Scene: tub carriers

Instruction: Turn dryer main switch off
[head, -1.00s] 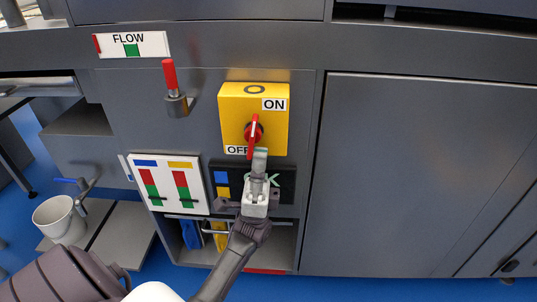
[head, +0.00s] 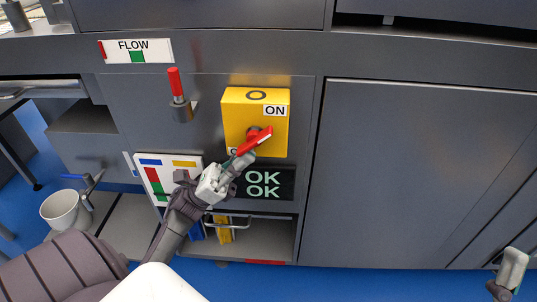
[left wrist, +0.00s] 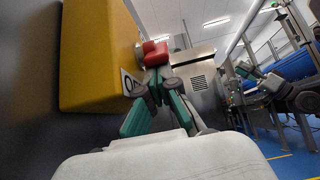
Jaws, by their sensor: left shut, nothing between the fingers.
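The yellow switch box (head: 237,112) is on the grey machine front, with an ON label (head: 275,110) at its right. The OFF label at its lower left is mostly covered. The red rotary handle (head: 262,136) slants from lower left to upper right. My left gripper (head: 243,160) is shut and empty, its tips at the handle's lower-left end. In the left wrist view the closed fingertips (left wrist: 158,72) are right at the red handle (left wrist: 155,52), apparently touching it. My right gripper (head: 512,270) is far off at the lower right; its jaw state is unclear.
A dark panel (head: 286,183) reading OK OK is below the box. A red-handled lever (head: 175,84) stands out at its upper left, above a white gauge board (head: 152,162). A white bucket (head: 60,212) is at left. The large grey door (head: 420,170) at right is flat and clear.

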